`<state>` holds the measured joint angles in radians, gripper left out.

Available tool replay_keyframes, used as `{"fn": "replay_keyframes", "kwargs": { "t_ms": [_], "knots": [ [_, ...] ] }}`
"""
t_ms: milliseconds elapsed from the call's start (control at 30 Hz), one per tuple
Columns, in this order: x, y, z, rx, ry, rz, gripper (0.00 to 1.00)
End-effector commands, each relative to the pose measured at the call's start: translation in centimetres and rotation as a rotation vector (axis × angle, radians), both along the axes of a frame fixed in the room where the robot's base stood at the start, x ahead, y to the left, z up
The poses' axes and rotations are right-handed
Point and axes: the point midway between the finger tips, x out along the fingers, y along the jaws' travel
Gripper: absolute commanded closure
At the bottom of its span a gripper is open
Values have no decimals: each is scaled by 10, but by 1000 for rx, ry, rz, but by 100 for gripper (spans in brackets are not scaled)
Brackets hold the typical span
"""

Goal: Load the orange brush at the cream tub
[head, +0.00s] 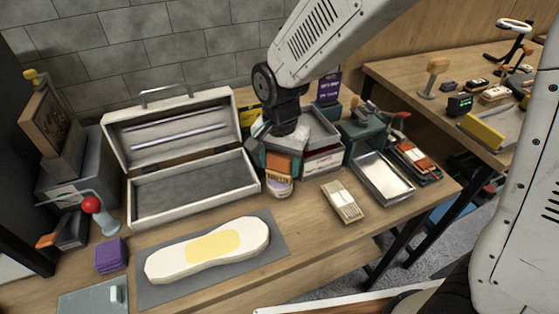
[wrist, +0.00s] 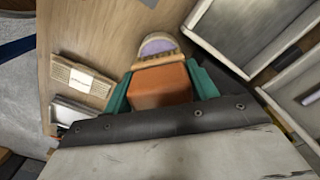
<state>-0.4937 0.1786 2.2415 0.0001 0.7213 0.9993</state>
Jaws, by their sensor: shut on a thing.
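My gripper (head: 280,152) is shut on the orange brush (head: 279,165). In the wrist view, the brush's orange block (wrist: 162,88) sits between the two green fingers of my gripper (wrist: 161,88), with its pale bristles pointing away from my wrist. The cream tub (head: 279,187) stands on the table just below the brush in the head view. In the wrist view, the tub (wrist: 157,45) shows a pale rim and a lavender inside, right beyond the bristles. I cannot tell whether the bristles touch the cream.
An open case (head: 195,185) stands left of the tub, and crates (head: 322,160) stand close behind and right. A pale sole with a yellow patch (head: 212,245) lies on a grey mat (head: 165,289).

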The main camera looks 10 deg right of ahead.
Motion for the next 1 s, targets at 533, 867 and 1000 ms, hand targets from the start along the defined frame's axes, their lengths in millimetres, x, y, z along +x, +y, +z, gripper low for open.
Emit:
{"fn": "replay_keyframes", "kwargs": {
  "t_ms": [533, 867, 1000],
  "knots": [
    [0, 0, -2, 0, 0, 0, 61],
    [0, 0, -6, 0, 1, 0, 61],
    [0, 0, -8, 0, 1, 0, 61]
  ]
}}
